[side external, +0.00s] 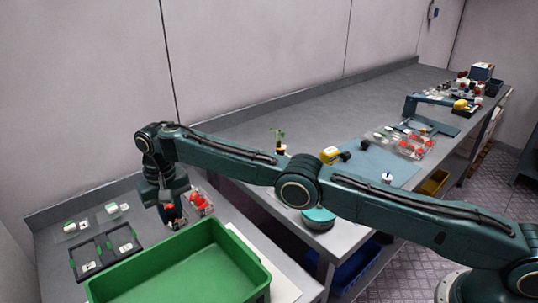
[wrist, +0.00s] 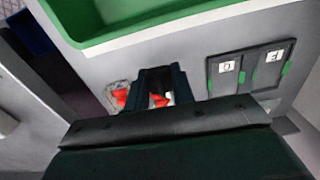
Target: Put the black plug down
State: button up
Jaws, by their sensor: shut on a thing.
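A large green crate (side external: 255,267) stands in front of the gripper. Two black trays with white labels (side external: 76,267) and clear packs (side external: 75,227) are at the left. The far bench (side external: 330,105) holds a seedling (side external: 280,141), a yellow item (side external: 329,155) and more punnets. Bare bench shows around the trays.

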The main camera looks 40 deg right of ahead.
jog(key=shift+n, duration=0.3)
jog(key=shift+s+a+f, duration=0.15)
jog(key=shift+a+f, duration=0.2)
jog(key=shift+f, duration=1.1)
jog(key=shift+s+a+f, duration=0.2)
jog(key=shift+a+f, duration=0.1)
jog(key=shift+f, duration=1.15)
jog(key=shift+s+a+f, duration=0.15)
jog(key=shift+a+f, duration=0.2)
jog(key=shift+f, duration=1.1)
jog(key=shift+f, duration=0.1)
jog(key=o, duration=0.9)
jog(key=shift+o, duration=0.2)
notch_tip(320, 180, up, 8)
